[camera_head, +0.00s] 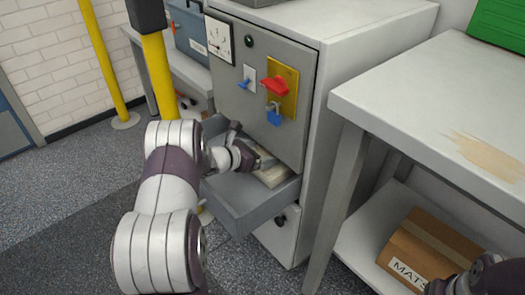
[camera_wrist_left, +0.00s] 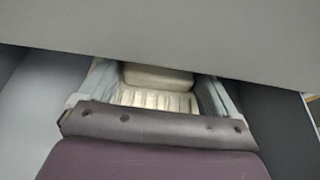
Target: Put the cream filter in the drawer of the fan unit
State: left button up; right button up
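The grey drawer (camera_head: 243,207) of the fan unit (camera_head: 262,98) is pulled out at the front of the cabinet. My left gripper (camera_head: 258,158) reaches down into it from the left. The cream filter (camera_head: 274,175) is inside the drawer, partly hidden by the gripper. In the left wrist view, the pleated cream filter (camera_wrist_left: 157,100) fills the gap between the two fingers of my left gripper (camera_wrist_left: 157,84), which look shut on its sides. A grey panel covers the upper part of that view. Of my right arm, only a link shows at the lower right; its fingers are out of view.
A red switch (camera_head: 276,86) and a blue padlock (camera_head: 273,116) are on the front panel above the drawer. A white-topped table (camera_head: 430,100) stands close on the right, with a cardboard box (camera_head: 425,250) on its lower shelf. Yellow posts (camera_head: 103,60) stand at the left.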

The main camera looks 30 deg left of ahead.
pick_arm(q)
jog(key=shift+r, duration=0.2)
jog(key=shift+s+a+r+p, duration=0.2)
jog(key=shift+s+r+p, duration=0.1)
jog(key=shift+p, duration=0.15)
jog(key=p+v, duration=0.1)
jog(key=v, duration=0.5)
jog(key=shift+s+p, duration=0.4)
jog(key=shift+a, duration=0.1)
